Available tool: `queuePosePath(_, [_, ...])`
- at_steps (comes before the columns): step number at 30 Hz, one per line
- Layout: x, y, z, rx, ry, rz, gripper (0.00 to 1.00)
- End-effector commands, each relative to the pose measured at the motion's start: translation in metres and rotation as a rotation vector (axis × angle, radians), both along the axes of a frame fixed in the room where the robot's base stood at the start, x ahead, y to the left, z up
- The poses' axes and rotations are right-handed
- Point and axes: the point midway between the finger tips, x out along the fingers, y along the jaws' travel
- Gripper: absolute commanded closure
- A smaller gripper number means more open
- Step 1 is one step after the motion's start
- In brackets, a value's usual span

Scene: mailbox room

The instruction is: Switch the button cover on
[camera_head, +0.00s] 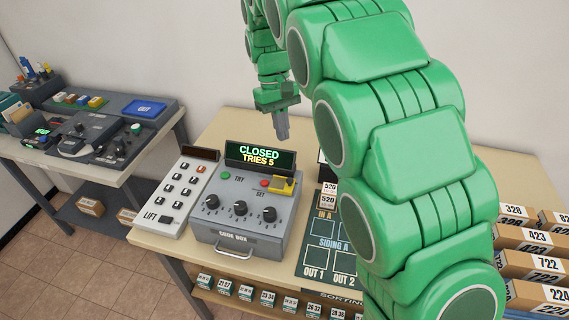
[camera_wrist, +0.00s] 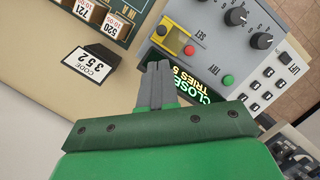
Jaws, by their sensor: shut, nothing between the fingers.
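The grey code box (camera_head: 235,228) stands on the table, with a display (camera_head: 260,156) reading CLOSED, TRIES 5. A yellow cover (camera_head: 283,186) sits on its top right part, beside a small red button (camera_head: 264,183) marked SET. The wrist view also shows the yellow cover (camera_wrist: 162,29) and the exposed red button (camera_wrist: 190,50). I cannot tell how the cover is hinged. A green button (camera_head: 226,176) is marked TRY. My gripper (camera_head: 283,136) is shut and empty, pointing down above and behind the box, apart from the cover. In the wrist view my gripper (camera_wrist: 158,66) hides part of the display.
A lift keypad (camera_head: 181,184) stands left of the box. A dark sorting board (camera_head: 325,250) lies to the right. A CODE 352 card (camera_wrist: 91,64) stands near my fingers. Numbered boxes (camera_head: 540,265) stand far right. A second table (camera_head: 100,140) is at left.

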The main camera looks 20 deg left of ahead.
Motion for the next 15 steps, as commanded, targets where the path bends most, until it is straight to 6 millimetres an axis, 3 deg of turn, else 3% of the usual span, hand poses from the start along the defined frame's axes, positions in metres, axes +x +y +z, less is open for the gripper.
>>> queuePosePath(8, [0.0,0.007,-0.008,0.001,0.002,0.015,1.0])
queuePosePath(15, [-0.006,0.001,-0.033,-0.002,0.006,0.015,1.0])
